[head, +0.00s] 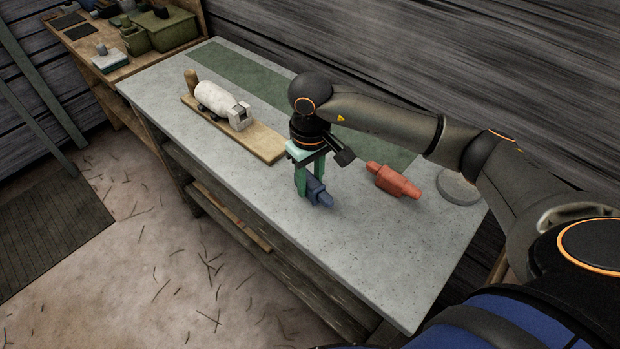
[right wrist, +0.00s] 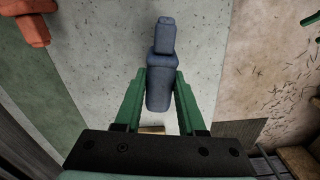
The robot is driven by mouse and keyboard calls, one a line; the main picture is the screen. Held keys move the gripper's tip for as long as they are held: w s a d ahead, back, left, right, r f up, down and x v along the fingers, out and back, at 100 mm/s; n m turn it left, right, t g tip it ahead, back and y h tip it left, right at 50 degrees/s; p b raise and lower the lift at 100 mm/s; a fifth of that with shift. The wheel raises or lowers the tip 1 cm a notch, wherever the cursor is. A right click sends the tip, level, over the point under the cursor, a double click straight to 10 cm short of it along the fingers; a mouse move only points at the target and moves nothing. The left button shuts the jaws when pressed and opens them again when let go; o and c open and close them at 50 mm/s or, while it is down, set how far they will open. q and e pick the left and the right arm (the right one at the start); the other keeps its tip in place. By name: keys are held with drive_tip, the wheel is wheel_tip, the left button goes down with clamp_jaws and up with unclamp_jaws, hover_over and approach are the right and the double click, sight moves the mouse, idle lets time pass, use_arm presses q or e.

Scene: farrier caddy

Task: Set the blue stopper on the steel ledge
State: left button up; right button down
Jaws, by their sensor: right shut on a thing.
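The blue stopper (head: 319,194) is between the green fingers of my right gripper (head: 310,188), near the front edge of the grey speckled bench top (head: 350,240). My right gripper points down and is shut on the stopper. In the right wrist view the stopper (right wrist: 163,65) lies lengthwise between the fingers (right wrist: 160,85), its narrower end pointing away from the gripper. I cannot tell whether it touches the bench top. No separate steel ledge stands out; the grey top may be it. My left gripper is not in view.
An orange-red stopper-like piece (head: 393,181) lies right of the gripper, with a grey round disc (head: 459,188) beyond it. A wooden board (head: 262,146) with a white bottle-like object (head: 215,103) lies to the left. The front right of the bench is clear.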

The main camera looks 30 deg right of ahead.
drive_tip(key=shift+f+b, duration=0.55)
drive_tip(key=shift+f, duration=0.1)
idle(0.5)
drive_tip(key=shift+c, duration=2.1)
unclamp_jaws()
wheel_tip(320, 180, up, 13)
drive_tip(key=shift+f, duration=0.15)
